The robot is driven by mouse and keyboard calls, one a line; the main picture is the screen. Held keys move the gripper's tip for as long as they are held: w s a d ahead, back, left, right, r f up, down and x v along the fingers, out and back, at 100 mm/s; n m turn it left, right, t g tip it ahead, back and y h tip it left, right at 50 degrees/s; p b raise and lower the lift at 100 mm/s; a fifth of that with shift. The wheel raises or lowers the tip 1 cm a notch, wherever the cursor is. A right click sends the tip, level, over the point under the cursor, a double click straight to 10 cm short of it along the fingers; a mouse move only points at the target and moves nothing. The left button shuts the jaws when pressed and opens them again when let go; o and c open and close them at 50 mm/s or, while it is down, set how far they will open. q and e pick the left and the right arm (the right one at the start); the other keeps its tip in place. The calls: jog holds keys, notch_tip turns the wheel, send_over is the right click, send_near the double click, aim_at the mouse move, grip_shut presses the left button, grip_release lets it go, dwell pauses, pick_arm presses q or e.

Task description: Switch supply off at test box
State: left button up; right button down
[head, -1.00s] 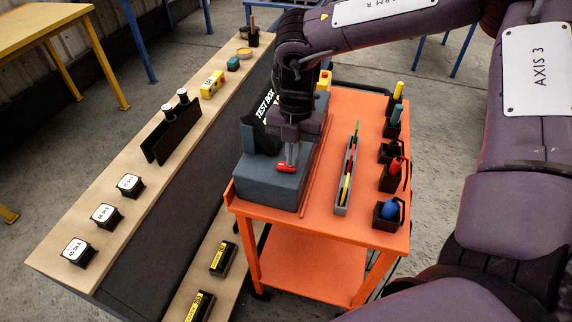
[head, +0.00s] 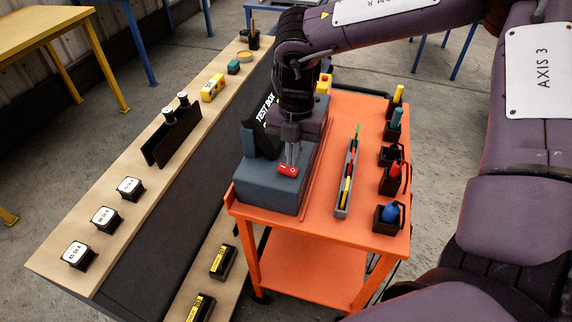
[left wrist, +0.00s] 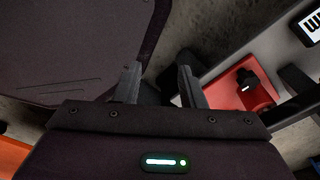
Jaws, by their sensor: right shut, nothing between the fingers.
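The grey test box (head: 262,188) sits on the near left end of the orange cart, its black "TEST BOX" sign (head: 266,106) standing behind. A red rocker switch (head: 288,170) with white marks is on its top. My right gripper (head: 291,160) points down at the switch, shut and empty, its fingertips right at the switch's far edge. I cannot tell whether they touch it. My arm hides part of the box. My left gripper (left wrist: 158,80) shows only in the left wrist view, its fingers apart with nothing between them.
The orange cart (head: 325,225) also carries a narrow grey tray (head: 342,205) of coloured pens and a row of black holders (head: 386,217) along its right side. A wooden bench (head: 150,200) with several labelled black blocks runs along the left. A red part with a black knob (left wrist: 247,82) shows in the left wrist view.

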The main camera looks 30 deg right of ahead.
aim_at(293, 170)
notch_tip(293, 170, up, 5)
jog(key=shift+s+r+p, duration=0.1)
jog(key=shift+p, duration=1.15)
